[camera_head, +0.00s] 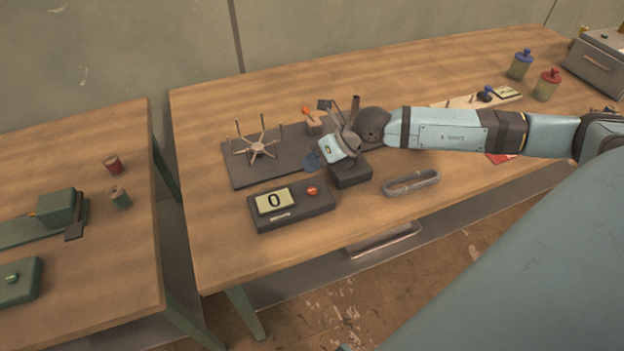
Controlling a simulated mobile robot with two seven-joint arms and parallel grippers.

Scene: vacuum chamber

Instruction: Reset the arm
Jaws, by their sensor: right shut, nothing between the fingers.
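My right arm comes in from the right, low over the middle table. Its gripper (338,128) is shut and empty. It is above the right end of a dark grey base plate (270,174). A metal spoked wheel with upright pins (258,147) stands on the left part of that plate. The gripper and wrist hide part of the plate's right end and a dark block (350,172) there. A small blue round piece (312,161) shows just left of the gripper. My left gripper is not in view.
A box with a "0" display (275,200) and red button stands in front. A metal loop handle (411,184) lies to its right. Blue (520,65) and red (547,86) topped jars stand at back right. The table's back left is clear.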

